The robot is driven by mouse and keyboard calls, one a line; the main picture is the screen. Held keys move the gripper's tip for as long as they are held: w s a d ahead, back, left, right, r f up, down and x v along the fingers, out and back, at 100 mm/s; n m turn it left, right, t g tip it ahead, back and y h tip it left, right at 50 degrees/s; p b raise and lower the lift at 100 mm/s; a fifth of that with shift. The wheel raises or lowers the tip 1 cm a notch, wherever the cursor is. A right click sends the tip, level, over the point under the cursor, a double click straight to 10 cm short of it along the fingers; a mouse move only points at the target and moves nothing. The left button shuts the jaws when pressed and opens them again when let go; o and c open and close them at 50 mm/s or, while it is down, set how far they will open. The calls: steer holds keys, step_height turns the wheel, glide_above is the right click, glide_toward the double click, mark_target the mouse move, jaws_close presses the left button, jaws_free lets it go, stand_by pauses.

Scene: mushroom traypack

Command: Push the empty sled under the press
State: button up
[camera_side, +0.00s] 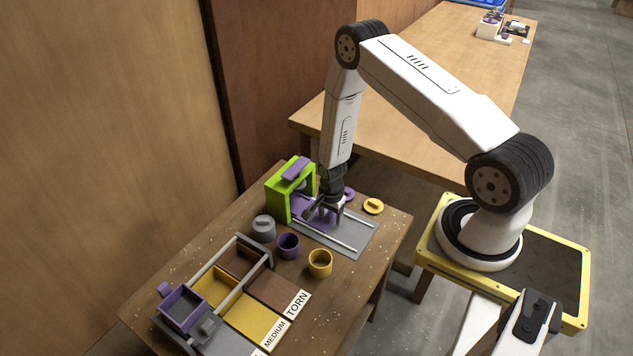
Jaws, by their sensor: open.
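The press (277,200) is a bright green frame with a purple block on top, standing at the back of the small wooden table. A purple piece that looks like the sled (305,207) sits between the rails at the press opening. My gripper partly hides it, so I cannot tell how far under the press it reaches or whether it is empty. My gripper (324,214) points down just to the right of the press, close to the purple piece. Its jaws are open; I cannot tell whether they touch the piece.
Two pale rails (335,239) run across a grey plate (358,236). A grey pot (263,229), purple cup (288,247) and yellow cup (320,264) stand in front. A yellow lid (373,206) lies right. Labelled bays with a purple frame (183,309) fill the table's near left.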

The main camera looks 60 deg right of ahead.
steer(key=shift+w+r, duration=0.1)
steer(key=shift+r, duration=1.8)
steer(key=shift+a+r, duration=0.1)
steer(key=shift+r, duration=0.05)
steer(key=shift+w+a+r+n, duration=0.1)
steer(key=shift+r+n, duration=0.15)
steer(key=shift+n, duration=0.05)
steer(key=a+r+n+t, duration=0.1)
steer(key=a+r+n, duration=0.3)
steer(key=r, duration=0.4)
steer(key=a+r+n, duration=0.3)
steer(key=r+n, duration=0.2)
steer(key=r, duration=0.4)
steer(key=s+a+r+n+t, duration=0.1)
steer(key=s+a+r+n, duration=0.5)
steer(key=r, duration=0.4)
steer(key=shift+s+a+n+t, duration=0.35)
steer(key=shift+s+n, duration=0.4)
steer(key=shift+n, duration=0.55)
